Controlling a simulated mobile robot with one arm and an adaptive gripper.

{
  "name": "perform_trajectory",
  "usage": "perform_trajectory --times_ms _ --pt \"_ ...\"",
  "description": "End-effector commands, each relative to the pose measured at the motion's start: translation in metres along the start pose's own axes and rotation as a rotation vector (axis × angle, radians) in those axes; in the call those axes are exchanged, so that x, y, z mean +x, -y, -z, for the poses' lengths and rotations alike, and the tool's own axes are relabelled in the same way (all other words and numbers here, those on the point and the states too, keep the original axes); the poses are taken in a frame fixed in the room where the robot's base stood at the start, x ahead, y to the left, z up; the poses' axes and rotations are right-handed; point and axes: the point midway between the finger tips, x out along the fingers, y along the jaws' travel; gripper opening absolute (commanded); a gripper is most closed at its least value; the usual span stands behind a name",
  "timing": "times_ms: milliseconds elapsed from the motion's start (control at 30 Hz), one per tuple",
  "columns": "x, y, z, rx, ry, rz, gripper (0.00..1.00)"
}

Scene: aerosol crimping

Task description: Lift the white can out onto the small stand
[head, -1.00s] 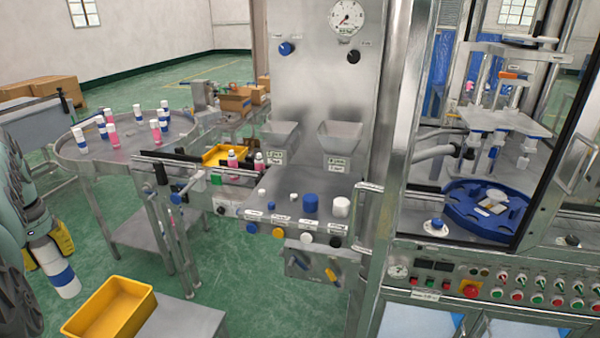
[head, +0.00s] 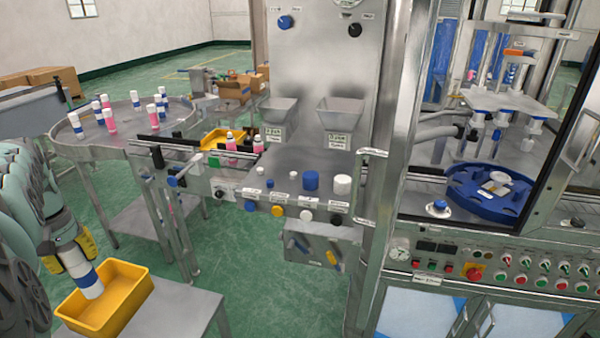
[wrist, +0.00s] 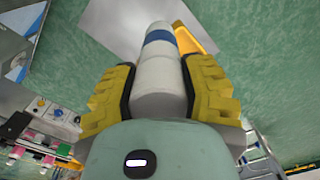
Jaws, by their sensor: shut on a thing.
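The white can with a blue band (head: 90,284) is in my gripper (head: 76,262) at the lower left of the head view. It tilts, with its far end down and to the right. In the wrist view the can (wrist: 157,72) lies between the two yellow-black fingers (wrist: 156,95), which are shut on its sides. A low grey table (head: 185,318), perhaps the small stand, is at the bottom of the head view. In the head view the can overlaps the left part of the yellow tray on that table. I cannot tell its height above the tray.
The yellow tray (head: 138,296) looks empty where its inside shows. The table is bare to its right. A round steel table (head: 90,150) with several white and pink cans stands behind. A steel machine with a blue turntable (head: 470,205) fills the right.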

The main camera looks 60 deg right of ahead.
Motion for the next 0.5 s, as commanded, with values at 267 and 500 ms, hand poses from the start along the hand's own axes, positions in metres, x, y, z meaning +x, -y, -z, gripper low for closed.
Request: perform_trajectory --times_ms 267,500 --pt "0.017 -0.007 -0.001 0.011 -0.002 0.001 0.0" --pt "0.03 -0.012 -0.005 0.016 0.001 0.0 0.0"
